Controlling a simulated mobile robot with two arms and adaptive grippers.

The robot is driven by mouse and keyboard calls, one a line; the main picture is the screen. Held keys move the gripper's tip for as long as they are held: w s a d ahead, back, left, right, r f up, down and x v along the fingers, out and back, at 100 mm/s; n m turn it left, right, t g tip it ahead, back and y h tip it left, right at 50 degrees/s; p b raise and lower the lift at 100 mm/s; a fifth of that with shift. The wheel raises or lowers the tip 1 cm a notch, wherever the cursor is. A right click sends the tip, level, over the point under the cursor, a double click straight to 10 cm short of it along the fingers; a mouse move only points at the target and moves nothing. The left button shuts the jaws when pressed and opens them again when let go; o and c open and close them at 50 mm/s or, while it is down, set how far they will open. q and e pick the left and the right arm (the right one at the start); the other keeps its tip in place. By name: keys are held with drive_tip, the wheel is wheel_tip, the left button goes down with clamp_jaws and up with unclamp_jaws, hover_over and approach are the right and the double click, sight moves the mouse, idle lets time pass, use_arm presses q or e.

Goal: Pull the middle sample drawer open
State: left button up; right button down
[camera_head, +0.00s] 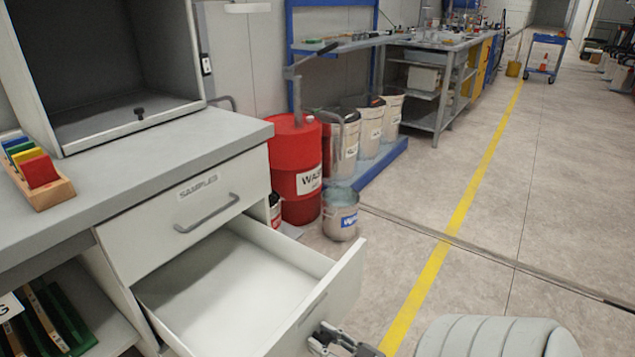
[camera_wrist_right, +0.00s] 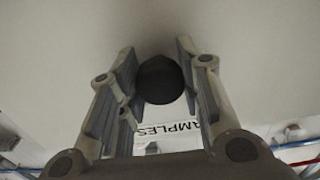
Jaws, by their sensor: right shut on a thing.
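The middle sample drawer (camera_head: 225,290) stands well open in the head view, pulled out below the closed top drawer. Its inside is white and empty. My right gripper (camera_head: 335,342) is at the lower outer side of the drawer front, partly cut off by the frame. In the right wrist view, my right gripper (camera_wrist_right: 157,70) has its fingers on both sides of a dark round part (camera_wrist_right: 160,80), and a SAMPLES label (camera_wrist_right: 168,130) shows between them. It is shut on the drawer handle. My left gripper is not in view.
The closed top drawer (camera_head: 190,215) has a grey handle and a SAMPLES label. The grey worktop (camera_head: 140,165) holds a wooden rack of coloured blocks (camera_head: 38,180). A red waste drum (camera_head: 297,170) and a bucket (camera_head: 340,213) stand beyond the drawer.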

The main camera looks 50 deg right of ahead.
drive_tip(key=shift+s, duration=0.15)
drive_tip(key=c, duration=1)
unclamp_jaws()
drive_tip(key=shift+o, duration=0.2)
drive_tip(key=s+d, duration=0.1)
drive_tip(key=s, duration=1.1)
